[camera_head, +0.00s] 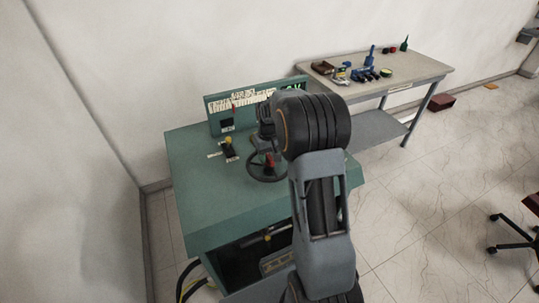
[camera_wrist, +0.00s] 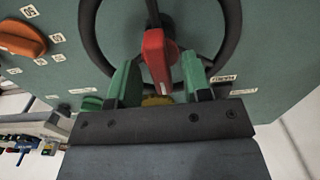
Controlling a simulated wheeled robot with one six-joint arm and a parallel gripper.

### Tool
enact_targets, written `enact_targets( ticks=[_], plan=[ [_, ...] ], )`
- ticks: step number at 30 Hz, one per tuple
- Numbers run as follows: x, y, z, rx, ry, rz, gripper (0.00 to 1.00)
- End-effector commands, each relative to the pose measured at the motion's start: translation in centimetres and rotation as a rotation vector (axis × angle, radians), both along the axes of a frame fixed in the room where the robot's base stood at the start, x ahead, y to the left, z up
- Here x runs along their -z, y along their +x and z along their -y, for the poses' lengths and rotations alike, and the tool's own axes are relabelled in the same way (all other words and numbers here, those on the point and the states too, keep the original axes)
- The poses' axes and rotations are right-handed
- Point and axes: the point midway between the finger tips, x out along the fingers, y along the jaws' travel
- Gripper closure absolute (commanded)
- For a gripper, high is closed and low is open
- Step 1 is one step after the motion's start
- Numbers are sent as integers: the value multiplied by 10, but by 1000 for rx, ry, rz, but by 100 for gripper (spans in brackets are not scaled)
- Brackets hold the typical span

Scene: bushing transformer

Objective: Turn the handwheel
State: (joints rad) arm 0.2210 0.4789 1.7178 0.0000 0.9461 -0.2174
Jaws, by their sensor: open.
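The handwheel (camera_head: 261,176) is a dark ring on the top of the green console, partly hidden by my arm in the head view. In the wrist view the handwheel (camera_wrist: 92,40) fills the upper middle, with a red handle (camera_wrist: 157,60) near its centre. My gripper (camera_wrist: 158,75) has green fingers, one on each side of the red handle, with visible gaps between. It is open and holds nothing. Whether the fingertips touch the wheel cannot be told. In the head view my arm hides most of the gripper.
An orange knob (camera_wrist: 24,38) shows in the wrist view. A workbench (camera_head: 430,68) with tools stands behind to the right. Cables lie by the console's lower left. Floor at right is mostly clear.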

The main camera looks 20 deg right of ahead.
Motion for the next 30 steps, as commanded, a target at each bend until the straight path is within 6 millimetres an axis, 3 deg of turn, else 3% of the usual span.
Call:
enact_targets(
  ticks=[13,26,30],
  plan=[
    [7,0,0,0,0,1,56],
    [6,0,0,0,0,1,97],
    [6,0,0,0,0,1,100]
  ],
)
